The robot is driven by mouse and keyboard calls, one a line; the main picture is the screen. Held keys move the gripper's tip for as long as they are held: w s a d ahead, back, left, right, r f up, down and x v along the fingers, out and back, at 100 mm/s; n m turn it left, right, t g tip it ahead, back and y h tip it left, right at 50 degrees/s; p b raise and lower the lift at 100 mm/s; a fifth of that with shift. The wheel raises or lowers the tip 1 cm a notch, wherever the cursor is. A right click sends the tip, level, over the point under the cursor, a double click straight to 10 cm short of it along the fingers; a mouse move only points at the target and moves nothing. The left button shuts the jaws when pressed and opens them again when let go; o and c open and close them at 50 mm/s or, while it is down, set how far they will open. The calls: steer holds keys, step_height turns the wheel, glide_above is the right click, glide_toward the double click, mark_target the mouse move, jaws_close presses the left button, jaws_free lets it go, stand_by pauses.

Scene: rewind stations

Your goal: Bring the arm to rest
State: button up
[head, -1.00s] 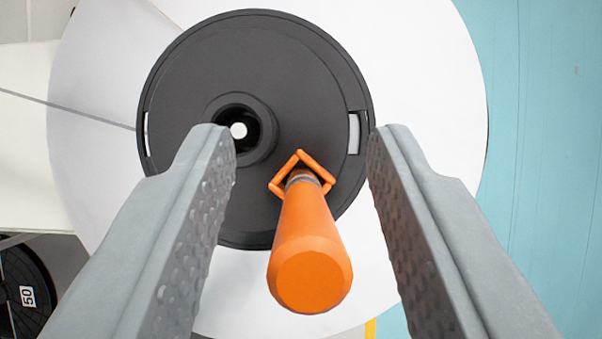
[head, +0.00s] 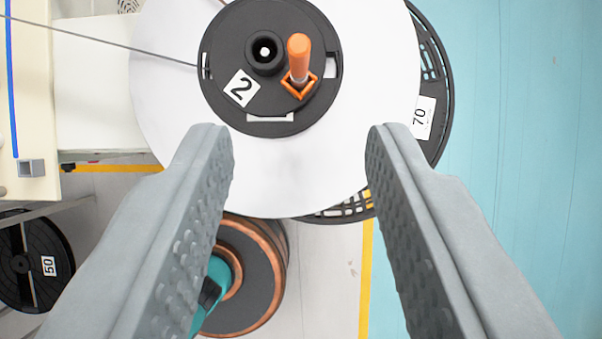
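My gripper (head: 300,160) is open and empty, its two grey fingers wide apart with only background between them. Ahead of it, in the upper middle of the head view, is a rewind station with a white disc (head: 180,110) and a dark round hub (head: 225,50) marked "2". An orange crank handle (head: 299,55) stands out from the hub, right of its centre bore. The handle is beyond the fingertips and apart from them.
A black reel marked "70" (head: 437,80) shows behind the disc. A copper-edged dark spool (head: 262,285) with a teal part (head: 222,272) is below. A black reel marked "50" (head: 60,235) lies at lower left. A cream machine body (head: 35,110) is at left; a plain blue surface (head: 530,150) fills the right.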

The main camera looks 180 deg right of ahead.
steer(key=s+a+f+m+t+h, duration=0.1)
steer(key=s+a+f+t, duration=0.15)
steer(key=a, duration=0.75)
steer(key=s+a+f+t+h, duration=0.15)
steer(key=a+f, duration=0.25)
steer(key=a, duration=0.5)
steer(key=s+a+f+t, duration=0.2)
steer(key=s+a+f, duration=0.3)
steer(key=f, duration=0.2)
steer(key=s+a+f+t+y, duration=0.1)
steer(key=s+a+f+t, duration=0.1)
steer(key=s+a+f, duration=0.3)
steer(key=s+a+f+t+y, duration=0.1)
steer(key=s+a+f, duration=0.4)
steer(key=f, duration=0.6)
steer(key=shift+s+n+t, duration=0.4)
steer(key=shift+s+t, duration=0.4)
steer(key=shift+t, duration=0.1)
